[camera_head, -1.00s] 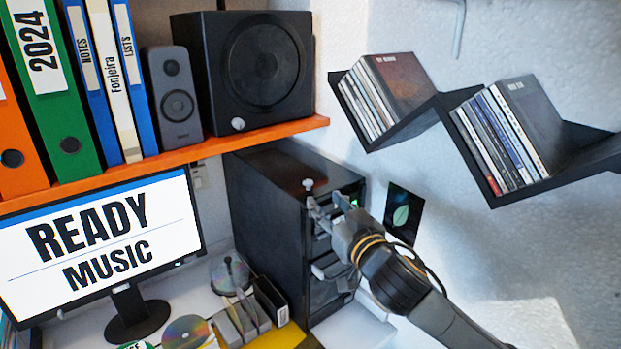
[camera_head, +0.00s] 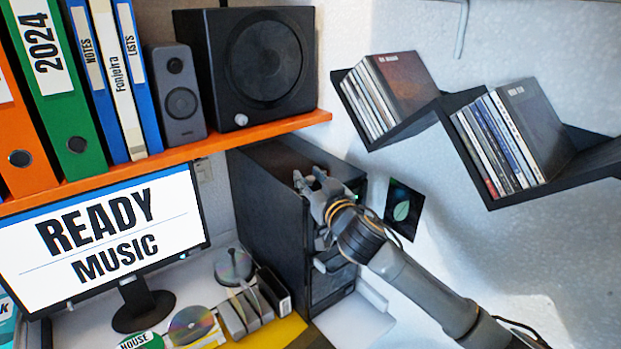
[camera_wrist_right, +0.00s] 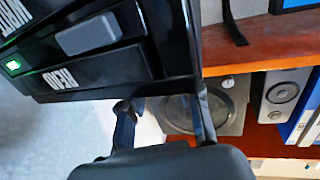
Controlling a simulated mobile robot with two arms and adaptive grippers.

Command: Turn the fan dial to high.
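No dial can be made out now. The black computer tower (camera_head: 262,205) stands under the right end of the orange shelf. My right gripper (camera_head: 303,182) is at the tower's top front edge in the head view and covers part of it. In the right wrist view, the tower's front (camera_wrist_right: 110,60) shows turned, with a green light, a grey button and partly readable lettering. The fingers of my right gripper (camera_wrist_right: 165,112) are apart there, with nothing seen between them but background. Contact with the tower cannot be told. My left gripper is out of view.
The orange shelf (camera_head: 235,139) with a speaker (camera_head: 265,60) and binders is above left. The wavy disc shelf (camera_head: 440,104) is on the right wall. A monitor (camera_head: 105,235), discs and a disc holder are below. Clear wall lies right of my arm.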

